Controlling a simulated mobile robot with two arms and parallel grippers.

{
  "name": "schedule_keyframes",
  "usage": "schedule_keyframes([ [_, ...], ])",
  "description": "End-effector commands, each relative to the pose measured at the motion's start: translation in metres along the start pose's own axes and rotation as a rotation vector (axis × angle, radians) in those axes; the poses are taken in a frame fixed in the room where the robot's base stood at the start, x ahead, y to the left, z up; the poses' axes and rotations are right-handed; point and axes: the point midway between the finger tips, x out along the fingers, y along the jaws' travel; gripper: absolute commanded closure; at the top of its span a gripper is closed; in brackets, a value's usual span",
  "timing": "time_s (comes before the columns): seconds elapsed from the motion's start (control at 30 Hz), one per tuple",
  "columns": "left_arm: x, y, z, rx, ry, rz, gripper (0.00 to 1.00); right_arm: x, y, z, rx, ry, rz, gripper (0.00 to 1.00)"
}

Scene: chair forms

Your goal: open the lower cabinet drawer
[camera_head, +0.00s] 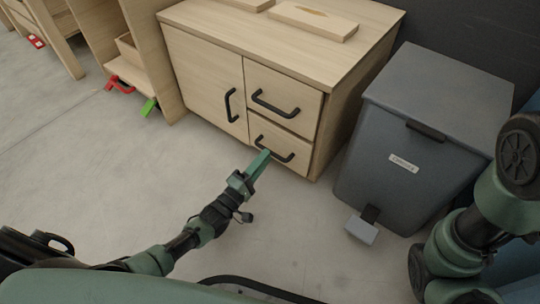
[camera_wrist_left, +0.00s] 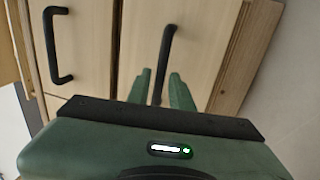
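The light wood cabinet (camera_head: 210,50) has two drawers at its right front, each with a black bar handle. The lower drawer (camera_head: 285,140) looks closed, its front level with the cabinet face. My left gripper (camera_head: 262,157) reaches its handle (camera_head: 285,157) near the handle's left end. In the left wrist view, the open green fingers (camera_wrist_left: 159,82) stand on either side of the handle (camera_wrist_left: 166,50), with a gap to each side; whether either touches it I cannot tell. The fingers partly cover the drawer front. My right gripper is outside the views; only part of my right arm shows.
The upper drawer (camera_head: 270,88) and the left door (camera_head: 205,85) are closed. A grey pedal bin (camera_head: 425,135) stands right of the cabinet, its pedal (camera_head: 361,230) sticking out forward. The floor before the drawers is clear.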

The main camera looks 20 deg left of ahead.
Motion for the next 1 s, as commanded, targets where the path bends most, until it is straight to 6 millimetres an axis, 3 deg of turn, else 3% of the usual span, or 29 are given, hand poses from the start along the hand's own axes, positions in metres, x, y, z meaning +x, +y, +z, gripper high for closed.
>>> schedule_keyframes([
  [0.23, 0.029, -0.002, 0.000, 0.001, 0.000, 0.000, 0.78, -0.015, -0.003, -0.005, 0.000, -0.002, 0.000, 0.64],
  [0.57, 0.033, -0.001, 0.000, 0.002, 0.000, -0.002, 0.78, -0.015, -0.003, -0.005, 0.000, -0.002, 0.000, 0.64],
  [0.63, 0.033, -0.001, 0.000, 0.002, 0.000, -0.002, 0.98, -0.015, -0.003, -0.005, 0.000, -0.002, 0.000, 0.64],
  [0.67, 0.033, -0.001, 0.000, 0.002, 0.000, -0.002, 1.00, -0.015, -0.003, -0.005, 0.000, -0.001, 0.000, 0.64],
  [1.0, 0.033, -0.001, 0.000, 0.002, 0.000, -0.002, 1.00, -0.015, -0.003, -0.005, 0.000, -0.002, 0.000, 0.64],
])
